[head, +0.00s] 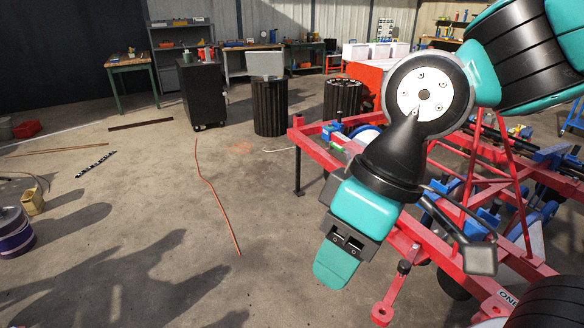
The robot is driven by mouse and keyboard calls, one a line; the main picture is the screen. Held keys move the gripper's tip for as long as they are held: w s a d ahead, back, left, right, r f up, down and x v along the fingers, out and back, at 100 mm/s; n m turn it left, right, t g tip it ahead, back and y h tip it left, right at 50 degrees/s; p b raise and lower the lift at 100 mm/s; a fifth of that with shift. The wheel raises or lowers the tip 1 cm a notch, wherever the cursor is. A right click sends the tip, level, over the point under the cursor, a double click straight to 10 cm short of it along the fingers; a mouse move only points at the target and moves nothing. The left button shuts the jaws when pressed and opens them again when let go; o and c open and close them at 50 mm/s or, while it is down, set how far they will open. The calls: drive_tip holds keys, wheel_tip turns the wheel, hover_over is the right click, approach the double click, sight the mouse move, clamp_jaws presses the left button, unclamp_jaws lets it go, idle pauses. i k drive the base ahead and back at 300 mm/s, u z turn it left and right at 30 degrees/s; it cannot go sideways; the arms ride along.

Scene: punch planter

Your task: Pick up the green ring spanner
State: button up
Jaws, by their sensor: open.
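I cannot make out a green ring spanner for certain in the head view. Several small coloured items (338,132) lie at the far left corner of the red planter frame (320,164), too small to identify, and my arm covers part of the frame behind it. My gripper (338,262) hangs in front of the planter, pointing down over the floor. It is open, and I see nothing held in it. Its teal end is seen mostly from one side, so the gap between the fingers is hardly visible.
The red planter with blue parts fills the right side. A black tool trolley (203,95), dark ribbed bins (270,108) and workbenches stand at the back. An orange hose (215,190) lies on the concrete floor. The left-centre floor is mostly clear.

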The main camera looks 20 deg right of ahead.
sight(331, 144)
drive_tip(key=u, duration=0.35)
drive_tip(key=i, duration=2.4)
drive_tip(key=z, duration=0.9)
drive_tip(key=i, duration=1.45)
drive_tip(key=z, duration=0.6)
